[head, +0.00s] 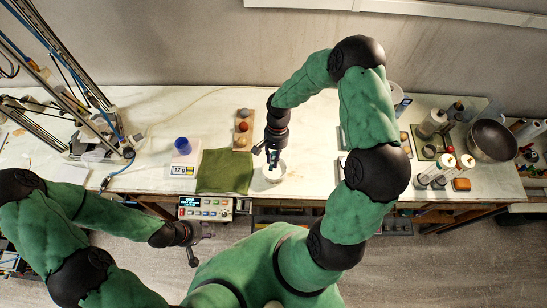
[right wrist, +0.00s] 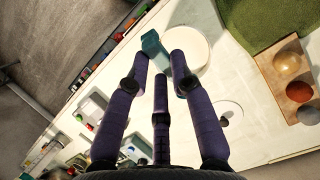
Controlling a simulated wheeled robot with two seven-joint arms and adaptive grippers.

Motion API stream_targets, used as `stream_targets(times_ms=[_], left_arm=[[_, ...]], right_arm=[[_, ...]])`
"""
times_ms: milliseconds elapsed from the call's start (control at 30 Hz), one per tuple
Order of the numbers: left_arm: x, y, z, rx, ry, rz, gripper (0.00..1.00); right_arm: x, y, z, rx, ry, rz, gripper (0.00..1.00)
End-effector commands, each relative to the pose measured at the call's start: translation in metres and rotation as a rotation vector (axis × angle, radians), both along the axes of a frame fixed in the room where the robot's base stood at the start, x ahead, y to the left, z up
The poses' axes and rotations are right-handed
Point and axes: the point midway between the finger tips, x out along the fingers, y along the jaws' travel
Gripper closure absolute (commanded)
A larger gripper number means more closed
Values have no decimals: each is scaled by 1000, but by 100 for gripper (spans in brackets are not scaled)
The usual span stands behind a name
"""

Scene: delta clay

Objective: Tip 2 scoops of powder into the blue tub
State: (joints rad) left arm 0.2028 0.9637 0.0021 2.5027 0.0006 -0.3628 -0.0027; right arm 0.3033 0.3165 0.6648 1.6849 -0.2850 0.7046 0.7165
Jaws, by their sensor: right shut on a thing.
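My right gripper (head: 272,157) points down at the bowl. In the right wrist view its fingers (right wrist: 168,68) are shut on a teal scoop (right wrist: 152,42), whose end shows at the bowl's edge. My left gripper (head: 200,251) is empty, fingers spread, in front of the table.
A green cloth (head: 226,171) lies between scale and bowl. A wooden board (head: 243,130) with several round lumps stands behind. A control box (head: 206,208) is at the front edge. Bottles (head: 432,174) and a metal pan (head: 492,139) crowd the right; a metal frame (head: 75,90) stands left.

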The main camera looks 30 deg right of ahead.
Motion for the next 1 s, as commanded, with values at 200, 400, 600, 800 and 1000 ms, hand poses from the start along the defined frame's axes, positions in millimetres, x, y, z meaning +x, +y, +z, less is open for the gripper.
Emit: stream_targets(times_ms=[200, 400, 600, 800, 1000], left_arm=[[0, 0, -12, 0, 1, 0, 60], [-1, 0, -23, 0, 1, 0, 60], [-1, 0, -36, 0, 1, 0, 60], [-1, 0, -51, 0, 1, 0, 60], [-1, 0, -65, 0, 1, 0, 60]], right_arm=[[0, 0, -18, 0, 0, 0, 100], [0, 0, -36, 0, 0, 0, 100], [0, 0, -54, 0, 0, 0, 100], [0, 0, -71, 0, 0, 1, 100], [0, 0, -88, 0, 0, 1, 100]])
